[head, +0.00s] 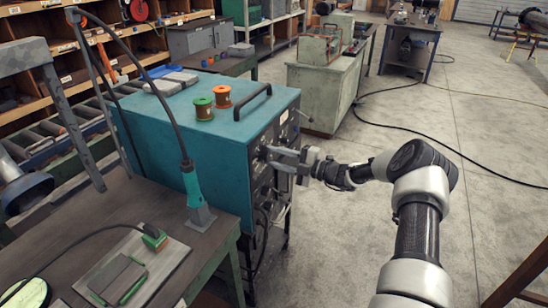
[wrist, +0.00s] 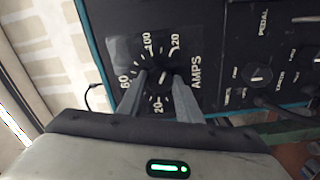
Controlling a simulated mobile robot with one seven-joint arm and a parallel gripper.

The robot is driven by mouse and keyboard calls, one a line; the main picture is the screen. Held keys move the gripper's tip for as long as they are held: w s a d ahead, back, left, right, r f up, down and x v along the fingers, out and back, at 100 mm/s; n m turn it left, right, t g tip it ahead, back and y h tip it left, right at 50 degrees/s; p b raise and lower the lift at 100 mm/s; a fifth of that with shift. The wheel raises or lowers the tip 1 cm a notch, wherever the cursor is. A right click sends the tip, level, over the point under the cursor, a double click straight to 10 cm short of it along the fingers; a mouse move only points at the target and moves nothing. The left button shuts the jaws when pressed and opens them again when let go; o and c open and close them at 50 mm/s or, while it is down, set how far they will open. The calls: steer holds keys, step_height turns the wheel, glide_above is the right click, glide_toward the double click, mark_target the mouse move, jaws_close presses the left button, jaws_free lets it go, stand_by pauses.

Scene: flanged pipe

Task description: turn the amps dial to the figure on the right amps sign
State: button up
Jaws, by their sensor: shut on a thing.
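The amps dial (wrist: 158,80) is a black knob on the black front panel in the wrist view. White figures ring it, among them 20, 60, 100 and 120, and the word AMPS is printed sideways at its right. My gripper (wrist: 160,86) has one finger on each side of the knob and is shut on it. In the head view my gripper (head: 277,158) reaches the front panel of the teal welder (head: 185,125); the dial is mostly hidden there. I cannot tell which figure the dial points to. I cannot make out an amps sign in either view.
A smaller knob (wrist: 257,75) and the word PEDAL are on the panel, right of the dial. Two spools (head: 204,108) and a handle are on the welder's top. A workbench (head: 120,225) stands at the front left. The floor (head: 475,150) at right is mostly clear, with cables.

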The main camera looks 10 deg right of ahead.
steer(key=o, duration=1)
steer(key=shift+o, duration=0.2)
steer(key=shift+d, duration=0.1)
steer(key=b+v, duration=0.1)
steer(key=v, duration=1.6)
steer(key=shift+s, duration=0.15)
